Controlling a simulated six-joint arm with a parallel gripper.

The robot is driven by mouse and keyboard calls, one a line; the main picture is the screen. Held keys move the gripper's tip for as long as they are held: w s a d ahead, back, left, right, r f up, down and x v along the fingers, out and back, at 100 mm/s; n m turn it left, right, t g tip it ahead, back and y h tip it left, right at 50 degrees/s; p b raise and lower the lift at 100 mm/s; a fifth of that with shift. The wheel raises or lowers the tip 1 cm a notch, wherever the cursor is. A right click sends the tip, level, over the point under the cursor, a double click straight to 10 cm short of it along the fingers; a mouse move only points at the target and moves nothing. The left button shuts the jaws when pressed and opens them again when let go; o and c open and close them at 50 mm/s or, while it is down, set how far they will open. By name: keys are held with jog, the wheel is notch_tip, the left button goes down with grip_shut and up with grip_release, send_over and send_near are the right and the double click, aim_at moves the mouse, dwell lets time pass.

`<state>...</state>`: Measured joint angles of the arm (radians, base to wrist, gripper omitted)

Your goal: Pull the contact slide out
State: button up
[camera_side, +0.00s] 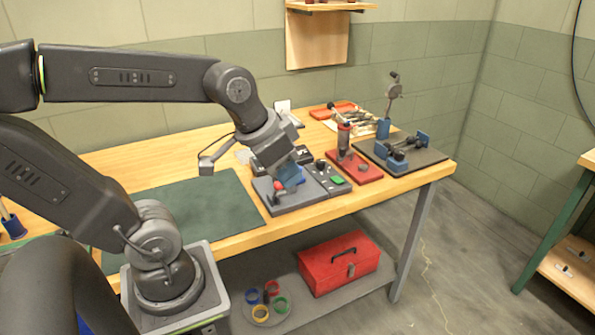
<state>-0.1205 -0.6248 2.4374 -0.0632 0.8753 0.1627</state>
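A grey fixture plate (290,203) lies on the wooden workbench, right of the green mat. A red knob (279,186) and a blue part (293,175) show on or just above this plate. I cannot tell which of these, if any, is the contact slide. My gripper (284,178) points down at the plate, right over the red knob and blue part. Its fingertips are small and partly hidden, so I cannot tell whether they are open or touching anything.
Right of the plate stand a dark control box (328,178) with a green button, a red base (356,169) with an upright cylinder, and a dark plate (412,158) with blue blocks. The green mat (190,213) is clear. A red toolbox (340,265) sits below.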

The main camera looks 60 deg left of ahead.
jog(key=o, duration=0.4)
jog(key=shift+g, duration=0.4)
jog(key=w+a, duration=0.2)
jog(key=a, duration=0.1)
jog(key=w+a+f, duration=0.1)
jog(key=w+a, duration=0.2)
jog(key=a, duration=0.1)
jog(key=w+a, duration=0.3)
jog(key=a, duration=0.1)
jog(key=shift+w+a+f, duration=0.2)
jog(key=shift+a+f, duration=0.05)
jog(key=shift+f, duration=0.15)
jog(key=w+a+f, duration=0.1)
jog(key=a+f, duration=0.1)
jog(key=a, duration=0.5)
jog(key=w+a+f, duration=0.1)
jog(key=a+f, duration=0.2)
jog(key=a, duration=0.4)
jog(key=x, duration=1.3)
jog(key=shift+w+a+f, duration=0.15)
jog(key=shift+w+a, duration=0.05)
grip_shut()
